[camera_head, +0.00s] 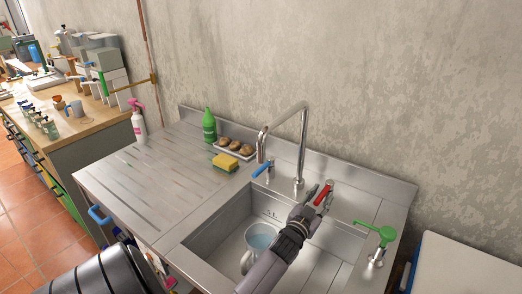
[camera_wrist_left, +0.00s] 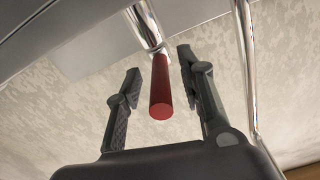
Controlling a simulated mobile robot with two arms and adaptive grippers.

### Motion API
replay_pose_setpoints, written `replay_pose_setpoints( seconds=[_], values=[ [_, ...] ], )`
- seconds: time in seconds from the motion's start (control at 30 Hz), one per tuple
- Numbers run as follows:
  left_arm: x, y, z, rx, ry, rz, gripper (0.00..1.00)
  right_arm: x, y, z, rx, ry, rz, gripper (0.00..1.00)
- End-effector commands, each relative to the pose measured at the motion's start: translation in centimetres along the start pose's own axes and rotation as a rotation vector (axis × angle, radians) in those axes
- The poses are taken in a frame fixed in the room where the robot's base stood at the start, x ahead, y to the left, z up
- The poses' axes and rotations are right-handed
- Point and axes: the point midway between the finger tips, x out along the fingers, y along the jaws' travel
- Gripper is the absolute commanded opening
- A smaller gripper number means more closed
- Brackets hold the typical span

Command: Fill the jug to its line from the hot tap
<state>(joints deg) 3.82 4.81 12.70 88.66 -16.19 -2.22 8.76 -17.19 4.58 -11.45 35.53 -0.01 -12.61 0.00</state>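A pale jug (camera_head: 260,240) with a handle stands in the sink basin (camera_head: 208,238), partly hidden by my left arm. Its inside looks light blue; I cannot make out its line or its water level. The steel tap (camera_head: 303,140) arches over the basin from the back. A red lever (camera_head: 323,195) is right of the tap's base and a blue lever (camera_head: 262,168) is left of it. My left gripper (camera_head: 318,192) is at the red lever. In the left wrist view its fingers (camera_wrist_left: 158,78) are open on either side of the red lever (camera_wrist_left: 161,88), with gaps visible. My right gripper is out of view.
A yellow sponge (camera_head: 225,162), a tray of brown items (camera_head: 236,148) and a green bottle (camera_head: 209,126) stand left of the tap. The ribbed drainboard (camera_head: 140,180) is mostly clear.

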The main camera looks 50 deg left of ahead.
Motion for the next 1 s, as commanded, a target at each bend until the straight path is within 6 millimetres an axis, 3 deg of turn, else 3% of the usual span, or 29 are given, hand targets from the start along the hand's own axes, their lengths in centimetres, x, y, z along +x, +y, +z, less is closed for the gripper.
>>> replay_pose_setpoints(
  seconds=[0.17, 0.8, 1.0],
  values=[
    [-0.4, 0.0, -0.1, 0.0, 0.0, 0.001, 0.35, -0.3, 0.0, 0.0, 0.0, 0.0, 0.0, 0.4],
    [-6.5, 0.0, -0.2, -0.001, 0.0, 0.0, 0.35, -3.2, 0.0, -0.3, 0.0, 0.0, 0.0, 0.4],
    [-7.0, 0.0, -0.1, 0.0, 0.002, 0.0, 0.35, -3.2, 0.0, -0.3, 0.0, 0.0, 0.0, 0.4]
  ],
)
